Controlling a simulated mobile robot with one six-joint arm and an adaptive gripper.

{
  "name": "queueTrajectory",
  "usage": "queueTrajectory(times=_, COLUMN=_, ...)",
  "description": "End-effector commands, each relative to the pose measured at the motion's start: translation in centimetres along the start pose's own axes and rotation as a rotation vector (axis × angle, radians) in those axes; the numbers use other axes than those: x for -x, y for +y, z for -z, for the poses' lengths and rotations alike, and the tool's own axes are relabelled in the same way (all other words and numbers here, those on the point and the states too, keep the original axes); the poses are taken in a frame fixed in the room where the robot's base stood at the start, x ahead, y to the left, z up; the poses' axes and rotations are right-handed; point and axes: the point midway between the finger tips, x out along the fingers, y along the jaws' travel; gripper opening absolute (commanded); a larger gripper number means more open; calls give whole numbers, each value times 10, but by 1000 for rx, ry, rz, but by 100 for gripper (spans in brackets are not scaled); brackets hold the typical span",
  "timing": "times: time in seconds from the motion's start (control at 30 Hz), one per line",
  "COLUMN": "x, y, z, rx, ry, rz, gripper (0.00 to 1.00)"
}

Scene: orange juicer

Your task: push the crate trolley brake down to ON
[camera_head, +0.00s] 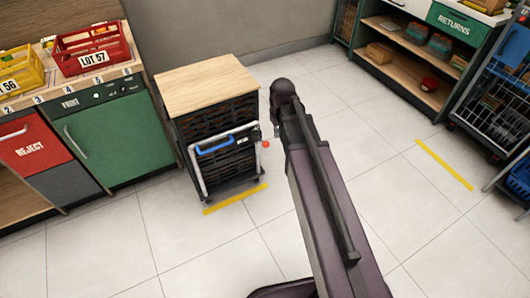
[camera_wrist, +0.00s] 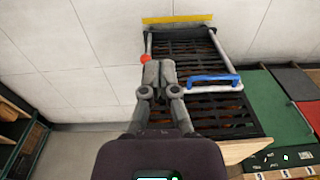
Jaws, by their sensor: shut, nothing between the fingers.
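The crate trolley (camera_head: 232,165) stands left of centre in the head view, with dark slatted crates, a pale wooden top, a grey tube frame and a blue handle (camera_head: 215,146). A red knob (camera_head: 265,144), which looks like the brake's end, sticks out at the frame's right side. In the wrist view the trolley (camera_wrist: 200,50) appears inverted, and the red knob (camera_wrist: 146,58) shows just beyond my fingertips. My gripper (camera_wrist: 158,72) is shut and empty, close to the knob; I cannot tell whether they touch. In the head view my arm hides most of the gripper.
A counter with a green door (camera_head: 120,140) and red and yellow crates stands left of the trolley. A yellow floor line (camera_head: 236,199) runs before the trolley. Shelves (camera_head: 415,65) stand at the back right, and a wire cart (camera_head: 495,110) at the right. The tiled floor between is clear.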

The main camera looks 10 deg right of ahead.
Motion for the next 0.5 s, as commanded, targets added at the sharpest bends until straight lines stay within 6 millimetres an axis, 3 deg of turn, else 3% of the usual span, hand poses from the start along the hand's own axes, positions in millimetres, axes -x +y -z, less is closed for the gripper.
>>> queueTrajectory(times=0.03, x=-21, y=5, z=14, rx=25, ry=3, rz=2, gripper=0)
queueTrajectory(times=0.5, x=-114, y=35, z=100, rx=286, ry=34, rz=13, gripper=0)
